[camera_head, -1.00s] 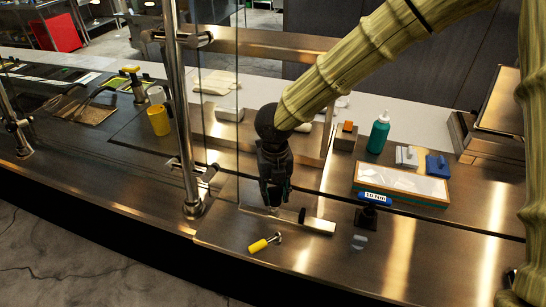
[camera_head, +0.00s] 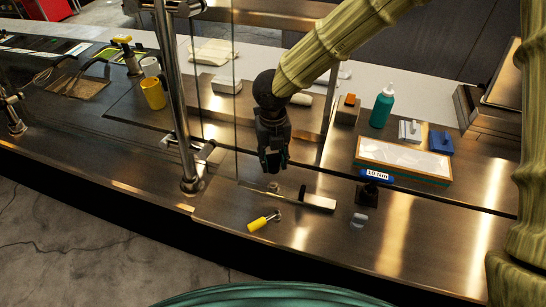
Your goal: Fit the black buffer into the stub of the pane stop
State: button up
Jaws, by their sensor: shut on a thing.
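My gripper (camera_head: 273,172) is dark and points down over the front counter. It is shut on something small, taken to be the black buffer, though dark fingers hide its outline. Just below the fingertips, apart from them, a small round metal stub (camera_head: 273,187) stands on the counter, at the left part of a flat metal piece that looks like the pane stop. The piece's pale bar (camera_head: 320,202) runs to the right. A short black upright post (camera_head: 302,193) stands at the bar's left end.
A yellow-handled tool (camera_head: 263,222) lies in front. A black stand labelled 10 Nm (camera_head: 367,195) and a small grey piece (camera_head: 359,220) are at right. A glass pane and metal post (camera_head: 178,100) rise left. A white-topped tray (camera_head: 404,155) and green bottle (camera_head: 381,107) stand behind.

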aim_at(273, 183)
jog(key=shift+f, duration=0.4)
jog(key=shift+s+f+b, duration=0.5)
jog(key=shift+s+b, duration=0.1)
jog(key=shift+s, duration=0.25)
jog(key=shift+w+f+b, duration=0.2)
jog(key=shift+w+f, duration=0.1)
jog(key=shift+f, duration=0.35)
jog(key=shift+w+f+b, duration=0.2)
jog(key=shift+w+f, duration=0.1)
jog(key=shift+f, duration=0.3)
jog(key=shift+s+f, duration=0.1)
jog(key=shift+s, duration=0.25)
jog(key=shift+w+f, duration=0.1)
jog(key=shift+w, duration=0.1)
jog(key=shift+s, duration=0.1)
jog(key=shift+p, duration=0.75)
jog(key=shift+f+b, duration=0.6)
jog(key=shift+f, duration=0.85)
